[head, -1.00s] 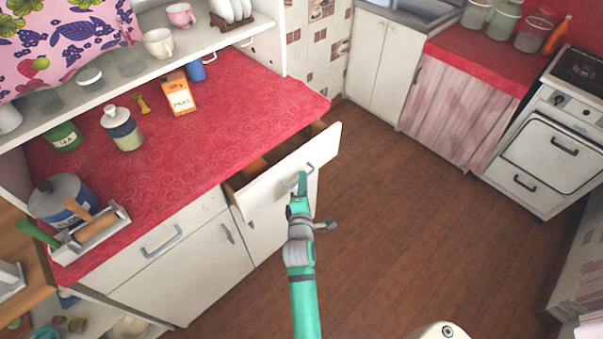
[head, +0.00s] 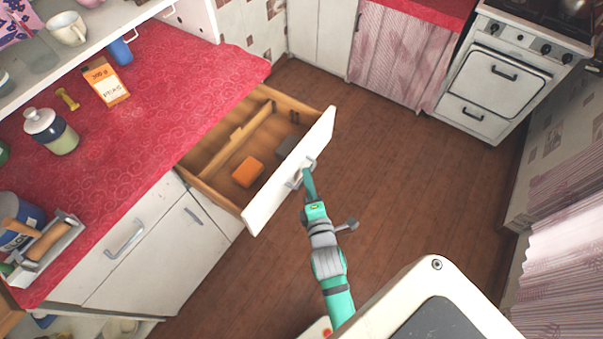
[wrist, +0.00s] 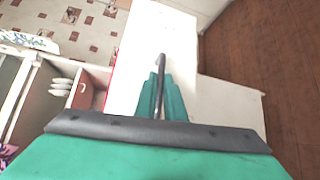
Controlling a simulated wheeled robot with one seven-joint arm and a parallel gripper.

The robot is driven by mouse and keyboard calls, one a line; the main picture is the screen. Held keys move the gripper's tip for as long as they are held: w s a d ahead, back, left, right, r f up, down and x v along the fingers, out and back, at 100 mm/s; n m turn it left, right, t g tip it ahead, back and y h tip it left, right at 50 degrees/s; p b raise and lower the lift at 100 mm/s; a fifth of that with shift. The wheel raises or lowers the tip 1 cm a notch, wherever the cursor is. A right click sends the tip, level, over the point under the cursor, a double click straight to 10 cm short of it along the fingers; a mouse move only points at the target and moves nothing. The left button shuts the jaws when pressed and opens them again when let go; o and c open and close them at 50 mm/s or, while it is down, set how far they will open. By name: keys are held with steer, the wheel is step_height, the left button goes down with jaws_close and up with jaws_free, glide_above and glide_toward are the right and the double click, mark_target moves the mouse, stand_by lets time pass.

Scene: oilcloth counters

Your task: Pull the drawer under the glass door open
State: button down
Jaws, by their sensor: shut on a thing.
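A wooden drawer with a white front (head: 264,207) stands pulled far out from under the red counter in the head view. Its inside shows an orange block and a grey item. Its grey handle (head: 311,162) sits mid-front. My gripper (head: 307,184) is at the handle, shut on it. In the wrist view the green fingers of my gripper (wrist: 161,92) close around the grey handle (wrist: 161,66), in front of the white drawer front (wrist: 148,35). No glass door over this drawer is clearly in view.
The red counter (head: 165,120) holds an orange box (head: 106,85), a lidded jar (head: 51,132) and other items. A white stove (head: 508,75) with an oven door and lower panel stands back right. Brown floor (head: 400,160) is clear right of the drawer.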

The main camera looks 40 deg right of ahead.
steer(key=shift+s, duration=0.15)
steer(key=c, duration=1.8)
jaws_free()
steer(key=shift+s, duration=0.1)
steer(key=shift+c, duration=0.2)
steer(key=v, duration=1)
steer(key=shift+s+a, duration=0.2)
steer(key=shift+s, duration=0.15)
steer(key=s+a+r+m+y, duration=0.1)
steer(key=s+a+m+y, duration=0.2)
steer(key=a, duration=0.9)
steer(key=s+a+r+m+y, duration=0.1)
steer(key=s+a+m+y, duration=0.3)
steer(key=s+a+m, duration=0.4)
steer(key=a+m, duration=0.3)
steer(key=a, duration=0.1)
steer(key=shift+s+r+t, duration=0.25)
steer(key=shift+t, duration=0.15)
